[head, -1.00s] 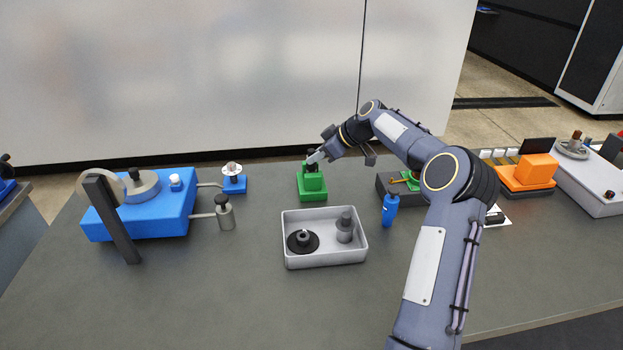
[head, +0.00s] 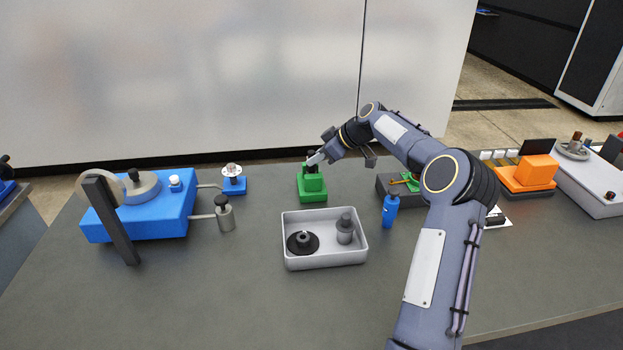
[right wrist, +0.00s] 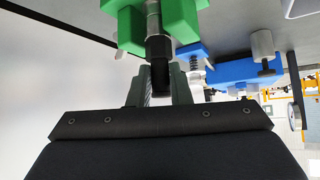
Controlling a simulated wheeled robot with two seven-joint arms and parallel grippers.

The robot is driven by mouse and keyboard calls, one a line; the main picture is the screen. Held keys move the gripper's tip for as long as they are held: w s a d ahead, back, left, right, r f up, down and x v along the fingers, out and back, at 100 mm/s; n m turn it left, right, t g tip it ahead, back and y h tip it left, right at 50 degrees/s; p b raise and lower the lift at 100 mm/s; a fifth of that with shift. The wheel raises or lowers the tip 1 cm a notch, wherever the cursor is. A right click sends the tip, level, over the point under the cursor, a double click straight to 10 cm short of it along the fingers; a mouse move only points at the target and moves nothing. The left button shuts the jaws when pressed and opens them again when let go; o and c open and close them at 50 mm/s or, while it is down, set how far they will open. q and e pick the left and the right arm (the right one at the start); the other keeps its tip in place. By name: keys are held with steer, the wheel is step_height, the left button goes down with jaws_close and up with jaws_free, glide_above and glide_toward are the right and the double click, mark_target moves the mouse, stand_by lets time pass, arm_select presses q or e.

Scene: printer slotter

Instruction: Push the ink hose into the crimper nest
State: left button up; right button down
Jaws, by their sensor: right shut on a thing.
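The crimper nest appears to be the green block (head: 313,190) at the back middle of the table; it also shows at the top of the right wrist view (right wrist: 184,16). The ink hose appears to be the dark, stubby cylinder (right wrist: 159,76) with a grey section at its nest end. My right gripper (head: 313,160) is at the top of the green block, shut on the hose, whose dark end stands between the fingers in the right wrist view. The hose's grey section meets the green block; how deep it sits is hidden. My left gripper is not in view.
A grey tray (head: 325,263) with a black disc and a grey cylinder stands in front. A blue machine (head: 150,220) stands left, a blue bottle (head: 390,211) right, and an orange device (head: 533,172) farther right. The front of the table is clear.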

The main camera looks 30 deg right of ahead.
steer(key=shift+f, duration=0.1)
steer(key=c, duration=1.3)
jaws_free()
steer(key=shift+o, duration=0.2)
steer(key=v, duration=0.8)
steer(key=s+a+r+m+g+h, duration=0.1)
steer(key=s+a+r, duration=0.2)
steer(key=s+a, duration=0.35)
steer(key=s+a+r+m+g, duration=0.15)
steer(key=s+a, duration=0.25)
steer(key=a, duration=0.5)
steer(key=s+a+f+m, duration=0.3)
steer(key=s+a, duration=0.3)
steer(key=s, duration=0.6)
steer(key=s+a+f+m+p, duration=0.1)
steer(key=s+a+f+m, duration=0.2)
steer(key=s, duration=0.9)
step_height(320, 180, down, 3)
steer(key=a, duration=0.3)
